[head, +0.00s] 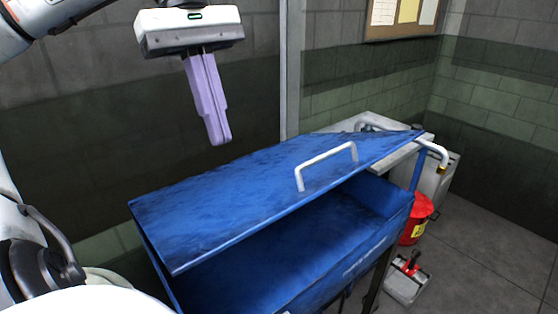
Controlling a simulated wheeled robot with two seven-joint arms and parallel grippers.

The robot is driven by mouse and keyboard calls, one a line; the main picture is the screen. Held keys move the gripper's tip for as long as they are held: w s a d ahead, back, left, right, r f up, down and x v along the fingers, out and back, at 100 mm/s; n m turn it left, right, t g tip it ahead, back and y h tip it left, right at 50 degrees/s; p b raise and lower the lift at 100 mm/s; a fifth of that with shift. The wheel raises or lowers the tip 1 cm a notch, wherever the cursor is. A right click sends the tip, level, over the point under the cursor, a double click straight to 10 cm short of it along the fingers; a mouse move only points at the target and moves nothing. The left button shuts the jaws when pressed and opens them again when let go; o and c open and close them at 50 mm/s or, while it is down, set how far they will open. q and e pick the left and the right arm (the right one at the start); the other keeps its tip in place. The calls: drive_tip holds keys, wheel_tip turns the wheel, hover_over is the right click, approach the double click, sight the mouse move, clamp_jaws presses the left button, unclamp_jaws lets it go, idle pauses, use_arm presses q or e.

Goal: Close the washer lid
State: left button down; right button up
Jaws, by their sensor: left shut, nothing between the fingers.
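The blue washer lid (240,205) is tilted and partly open above the blue washer tub (350,222). A white handle (326,165) is fixed on the lid's upper face. The dark opening shows between the lid's front edge and the tub. My left gripper (219,141) points down with its pale purple fingers together and empty. In the picture it is above the lid's rear edge, apart from it. My right gripper is not in view.
A white sink unit (436,176) with a bent white pipe (431,147) stands behind the washer. A brick wall is close behind. The floor at far right is clear.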

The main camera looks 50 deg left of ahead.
use_arm(q)
approach(244, 232)
drive_tip(key=b+x, duration=0.1)
drive_tip(key=x, duration=0.4)
drive_tip(key=shift+s+f, duration=0.15)
drive_tip(key=shift+d+f, duration=0.3)
drive_tip(key=shift+f, duration=0.25)
